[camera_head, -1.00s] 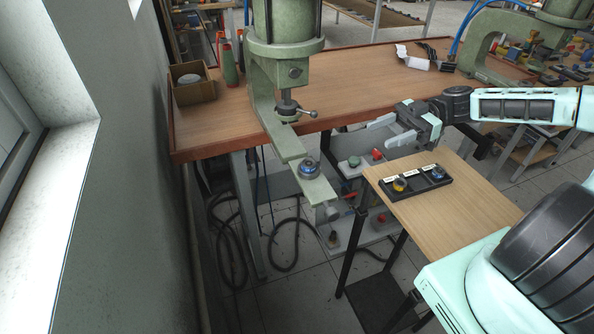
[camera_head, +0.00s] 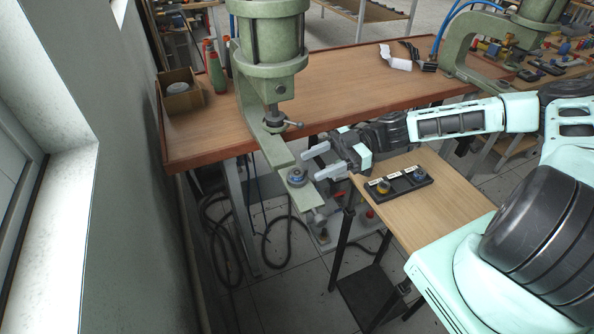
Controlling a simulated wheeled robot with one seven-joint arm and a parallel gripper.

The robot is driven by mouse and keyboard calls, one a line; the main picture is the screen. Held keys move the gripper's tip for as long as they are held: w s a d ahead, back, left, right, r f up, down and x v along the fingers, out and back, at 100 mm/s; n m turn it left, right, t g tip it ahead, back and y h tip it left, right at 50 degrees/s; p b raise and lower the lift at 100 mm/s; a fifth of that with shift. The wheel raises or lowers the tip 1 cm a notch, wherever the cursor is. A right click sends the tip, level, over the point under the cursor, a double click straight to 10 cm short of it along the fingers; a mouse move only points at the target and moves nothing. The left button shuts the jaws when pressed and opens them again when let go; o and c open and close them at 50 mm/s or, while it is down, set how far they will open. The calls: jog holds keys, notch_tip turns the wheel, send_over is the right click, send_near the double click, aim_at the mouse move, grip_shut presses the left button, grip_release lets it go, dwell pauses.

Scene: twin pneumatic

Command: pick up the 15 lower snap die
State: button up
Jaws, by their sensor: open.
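A small round blue and grey die (camera_head: 297,177) sits on the outer end of the green press arm (camera_head: 277,152). A black tray (camera_head: 402,186) on the small wooden table holds a yellowish die (camera_head: 384,187) in its left slot and a blue die (camera_head: 418,174) in its right slot; the middle slot looks empty. The labels are too small to read, so I cannot tell by number which is the 15 lower snap die. My gripper (camera_head: 309,166) is open and empty. Its two pale fingers point left, with their tips just right of the die on the press, apparently not touching it.
The small wooden table (camera_head: 425,215) lies below right. A cardboard box (camera_head: 182,97) stands at the far left.

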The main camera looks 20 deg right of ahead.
aim_at(292, 174)
jog(key=a+p, duration=0.1)
jog(key=a, duration=0.1)
jog(key=shift+s+a, duration=0.1)
jog(key=shift+a, duration=0.2)
jog(key=shift+a+f, duration=0.25)
jog(key=shift+a, duration=0.1)
jog(key=c, duration=1.2)
jog(key=shift+o, duration=0.2)
jog(key=shift+r, duration=0.15)
